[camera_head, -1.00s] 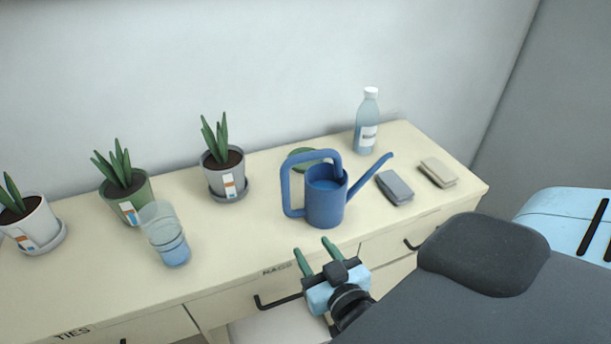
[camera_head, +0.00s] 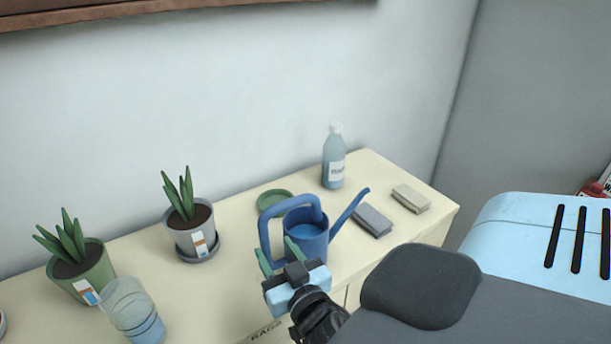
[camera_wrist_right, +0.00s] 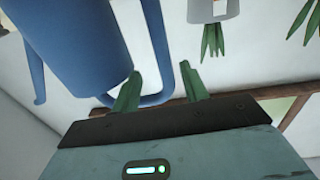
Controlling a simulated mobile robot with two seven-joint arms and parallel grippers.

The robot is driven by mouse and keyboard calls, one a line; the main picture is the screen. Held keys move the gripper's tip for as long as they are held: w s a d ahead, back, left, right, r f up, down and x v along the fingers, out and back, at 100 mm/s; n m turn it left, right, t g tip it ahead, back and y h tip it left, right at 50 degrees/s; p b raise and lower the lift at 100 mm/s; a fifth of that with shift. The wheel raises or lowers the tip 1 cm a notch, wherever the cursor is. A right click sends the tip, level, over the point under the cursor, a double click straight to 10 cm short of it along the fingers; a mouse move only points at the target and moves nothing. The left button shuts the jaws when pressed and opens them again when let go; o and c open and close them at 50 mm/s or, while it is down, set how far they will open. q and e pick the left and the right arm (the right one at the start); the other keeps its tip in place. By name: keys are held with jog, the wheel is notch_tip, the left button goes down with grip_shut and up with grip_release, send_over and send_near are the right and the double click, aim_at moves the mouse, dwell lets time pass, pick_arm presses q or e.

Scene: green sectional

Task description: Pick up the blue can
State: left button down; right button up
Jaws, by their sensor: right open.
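The blue can (camera_head: 309,243) is a watering can with a looped handle on its left and a long spout on its right. It stands upright on the cream cabinet top (camera_head: 232,281). My right gripper (camera_head: 277,255) is open, with green fingers, in front of the can at its handle side. In the right wrist view the can (camera_wrist_right: 75,50) fills the upper left, and its handle (camera_wrist_right: 157,45) passes between the open fingers (camera_wrist_right: 158,92). I cannot tell whether they touch it. My left gripper is not in view.
A clear bottle (camera_head: 334,160), a green saucer (camera_head: 274,199) and folded grey (camera_head: 372,220) and beige cloths (camera_head: 411,198) are around the can. Potted plants (camera_head: 191,228) (camera_head: 76,268) and stacked clear cups (camera_head: 133,312) stand to the left. A wall is behind.

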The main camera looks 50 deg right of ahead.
aim_at(266, 243)
jog(key=x, duration=0.3)
jog(key=p+x, duration=0.1)
jog(key=shift+w+a+f, duration=0.15)
jog(key=shift+w+a, duration=0.1)
jog(key=shift+w, duration=0.1)
jog(key=shift+w+d+f, duration=0.1)
jog(key=shift+w, duration=0.15)
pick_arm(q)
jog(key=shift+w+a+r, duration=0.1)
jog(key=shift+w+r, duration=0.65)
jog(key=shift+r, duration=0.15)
pick_arm(e)
jog(key=c, duration=1)
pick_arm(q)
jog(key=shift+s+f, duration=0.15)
